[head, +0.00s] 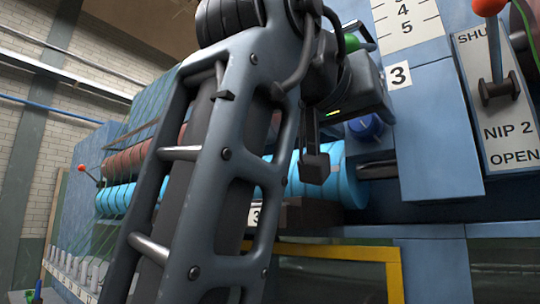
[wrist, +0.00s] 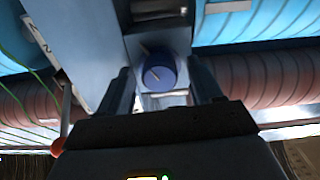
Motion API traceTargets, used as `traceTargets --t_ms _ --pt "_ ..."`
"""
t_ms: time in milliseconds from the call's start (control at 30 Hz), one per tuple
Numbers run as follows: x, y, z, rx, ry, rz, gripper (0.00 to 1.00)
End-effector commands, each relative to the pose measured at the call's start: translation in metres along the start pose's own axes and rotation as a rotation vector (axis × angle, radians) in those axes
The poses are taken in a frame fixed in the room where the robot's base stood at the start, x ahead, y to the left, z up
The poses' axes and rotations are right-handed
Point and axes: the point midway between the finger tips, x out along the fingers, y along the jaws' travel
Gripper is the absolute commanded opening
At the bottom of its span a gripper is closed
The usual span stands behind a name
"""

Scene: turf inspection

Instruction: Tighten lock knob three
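A round blue knob (wrist: 158,72) with a pale line on its face shows in the wrist view, mounted on a blue-grey block. In the head view a blue knob (head: 365,127) shows just below a white plate marked 3 (head: 399,75), partly hidden by my gripper. My gripper (wrist: 163,84) is open, with one dark finger on each side of the knob in the wrist view. I cannot tell whether the fingers touch it. In the head view a dark finger (head: 314,166) hangs left of the knob, and my arm covers much of the machine.
Light-blue rollers (head: 342,178) and reddish-brown rollers (head: 130,158) lie behind my arm. A lever with an orange ball (head: 489,6) stands on the NIP 2 plate (head: 508,135) at right. A yellow frame (head: 340,252) runs below. Another lever ball (wrist: 58,146) shows in the wrist view.

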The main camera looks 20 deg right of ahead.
Motion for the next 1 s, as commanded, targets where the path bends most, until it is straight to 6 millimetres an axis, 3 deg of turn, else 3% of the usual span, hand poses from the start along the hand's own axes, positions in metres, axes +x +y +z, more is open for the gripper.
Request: traceTargets --t_ms 67,567,1000 --pt "-0.0002 -0.0001 0.0000 0.000 0.000 0.000 0.57" --pt "-0.0004 -0.0001 -0.0001 0.000 0.000 0.000 0.09" --pt "-0.0004 -0.0003 -0.0002 -0.106 0.001 0.000 0.09"
